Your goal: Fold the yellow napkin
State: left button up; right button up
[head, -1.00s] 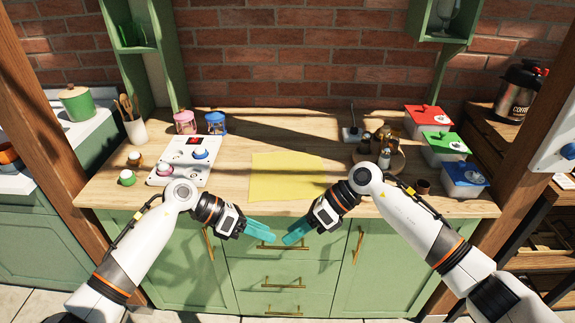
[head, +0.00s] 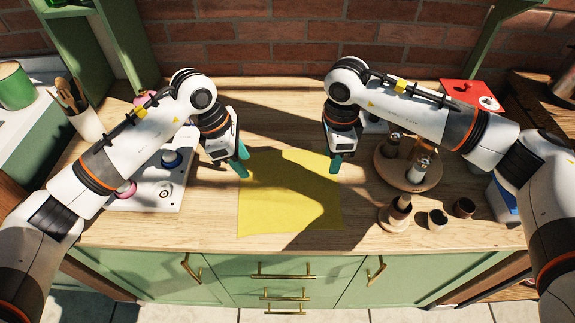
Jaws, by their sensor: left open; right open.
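The yellow napkin (head: 285,200) lies flat and spread out on the wooden counter, in the middle of the head view. Shadows of my arms fall across it. My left gripper (head: 241,162) is open and empty, with its teal fingers pointing down at the napkin's far left corner. My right gripper (head: 335,168) is open and empty, with its teal fingers pointing down by the far right edge of the napkin. I cannot tell whether either set of fingertips touches the cloth or the counter.
A white panel (head: 148,195) with round knobs lies left of the napkin, partly under my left arm. A round wooden tray (head: 408,172) with shakers stands to the right. Small cups (head: 437,219) and a red-lidded box (head: 470,95) are further right. The counter in front of the napkin is clear.

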aim_at(250, 190)
pick_arm(q)
jog(key=shift+s+f, duration=0.15)
jog(key=shift+f, duration=1.75)
jog(key=shift+s+f, duration=0.15)
jog(key=shift+f, duration=1.75)
pick_arm(e)
jog(key=shift+s+f, duration=0.15)
jog(key=shift+f, duration=1.75)
jog(key=shift+s+f, duration=0.15)
jog(key=shift+f, duration=1.75)
pick_arm(q)
jog(key=shift+f, duration=0.2)
pick_arm(e)
jog(key=shift+f, duration=0.2)
pick_arm(q)
grip_shut()
pick_arm(e)
grip_shut()
